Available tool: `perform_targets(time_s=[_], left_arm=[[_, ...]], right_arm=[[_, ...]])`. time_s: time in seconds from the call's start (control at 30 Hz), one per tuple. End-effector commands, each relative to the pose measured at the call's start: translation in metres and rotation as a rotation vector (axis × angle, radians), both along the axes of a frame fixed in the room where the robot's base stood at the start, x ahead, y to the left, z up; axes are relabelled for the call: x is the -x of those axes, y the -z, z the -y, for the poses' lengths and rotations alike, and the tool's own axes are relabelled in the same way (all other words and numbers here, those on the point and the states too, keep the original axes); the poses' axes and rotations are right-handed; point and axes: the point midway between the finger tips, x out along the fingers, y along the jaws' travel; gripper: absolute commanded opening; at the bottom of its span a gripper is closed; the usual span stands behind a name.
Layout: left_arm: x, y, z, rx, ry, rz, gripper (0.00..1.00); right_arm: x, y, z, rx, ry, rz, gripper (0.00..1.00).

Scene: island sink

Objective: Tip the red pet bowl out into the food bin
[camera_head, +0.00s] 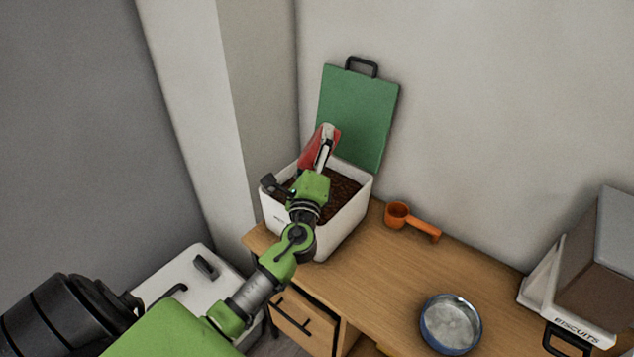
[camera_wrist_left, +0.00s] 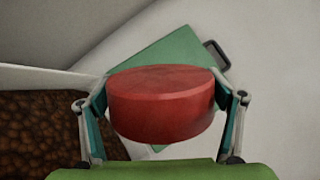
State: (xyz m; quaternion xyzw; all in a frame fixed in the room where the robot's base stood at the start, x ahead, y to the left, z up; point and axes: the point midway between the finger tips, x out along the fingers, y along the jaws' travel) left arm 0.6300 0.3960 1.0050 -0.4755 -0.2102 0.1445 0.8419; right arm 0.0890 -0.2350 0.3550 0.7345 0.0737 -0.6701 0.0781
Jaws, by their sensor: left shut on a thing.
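The red pet bowl (camera_head: 312,148) is held on its side above the food bin in the head view. It fills the middle of the left wrist view (camera_wrist_left: 160,104), between the two fingers. The food bin (camera_head: 343,226) is a white box with its green lid (camera_head: 357,115) standing open against the wall. Brown kibble (camera_head: 343,185) lies in the bin, and it also shows in the wrist view (camera_wrist_left: 40,130). My left gripper (camera_wrist_left: 163,112) is shut on the bowl. The bowl's inside is hidden, so I cannot tell whether it holds anything. My right gripper is not in view.
An orange scoop (camera_head: 409,221) lies on the wooden counter (camera_head: 375,290) right of the bin. A blue-rimmed metal bowl (camera_head: 451,322) stands nearer the front. A biscuits container (camera_head: 585,290) stands at the right. A white lidded box (camera_head: 190,290) is at lower left.

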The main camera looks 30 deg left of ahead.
Motion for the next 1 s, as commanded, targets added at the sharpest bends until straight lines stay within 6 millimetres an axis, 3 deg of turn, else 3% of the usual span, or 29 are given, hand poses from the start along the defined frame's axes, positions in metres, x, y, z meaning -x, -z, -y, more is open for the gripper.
perform_targets(time_s=[1.0], left_arm=[[-0.0027, -0.0049, 0.007, -0.106, -0.001, -0.038, 0.59]], right_arm=[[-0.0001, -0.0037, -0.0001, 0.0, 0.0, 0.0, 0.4]])
